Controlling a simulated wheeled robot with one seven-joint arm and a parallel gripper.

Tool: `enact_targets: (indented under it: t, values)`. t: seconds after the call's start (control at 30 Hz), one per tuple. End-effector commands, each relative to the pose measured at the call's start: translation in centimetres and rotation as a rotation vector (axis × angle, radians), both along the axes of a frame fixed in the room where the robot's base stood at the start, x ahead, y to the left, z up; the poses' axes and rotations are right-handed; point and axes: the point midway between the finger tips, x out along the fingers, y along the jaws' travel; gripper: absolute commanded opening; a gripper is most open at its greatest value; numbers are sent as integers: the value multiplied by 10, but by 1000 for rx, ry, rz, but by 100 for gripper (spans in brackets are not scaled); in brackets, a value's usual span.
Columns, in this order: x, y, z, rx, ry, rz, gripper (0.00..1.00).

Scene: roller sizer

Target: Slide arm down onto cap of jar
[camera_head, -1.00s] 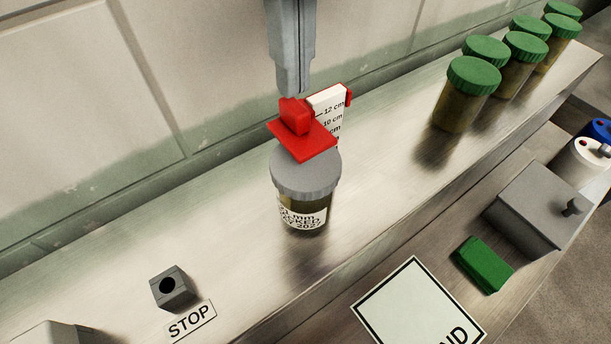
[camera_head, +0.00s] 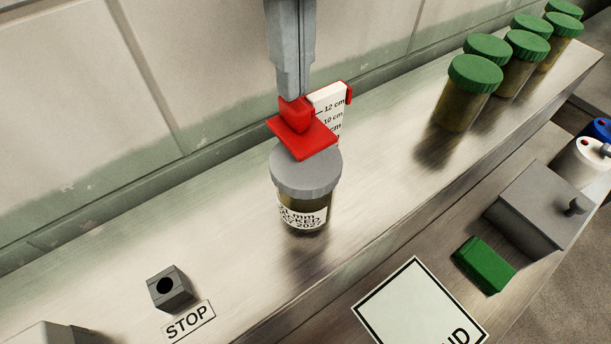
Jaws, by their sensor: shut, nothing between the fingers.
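The jar (camera_head: 304,213) stands upright on the metal bench, with a white label and a grey cap (camera_head: 307,177). The red sliding arm (camera_head: 303,140) has a flat plate and a raised red knob (camera_head: 295,113). Its plate overlaps the back of the cap; I cannot tell whether it touches. Behind it stands a white scale (camera_head: 330,105) marked in cm, with red at its edges. My gripper (camera_head: 293,98) is shut and empty, pointing down from above. Its tip is at the top of the red knob and hides part of it; contact cannot be told for certain.
Several green-capped jars (camera_head: 470,90) stand at the back right. A grey box (camera_head: 540,210) and a green block (camera_head: 484,265) sit lower right. The wall is close behind.

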Motion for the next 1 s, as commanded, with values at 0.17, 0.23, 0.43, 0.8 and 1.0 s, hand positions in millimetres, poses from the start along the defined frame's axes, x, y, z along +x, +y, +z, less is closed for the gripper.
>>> enact_targets:
  t: [0.17, 0.23, 0.43, 0.8, 1.0]
  values:
    - [0, 0, -3, 0, 0, 0, 0]
    - [0, 0, -4, 0, 0, 0, 0]
    - [0, 0, -7, 0, 0, 0, 0]
    - [0, 0, -12, -1, -1, 0, 0]
    - [0, 0, -15, -1, -1, 0, 0]
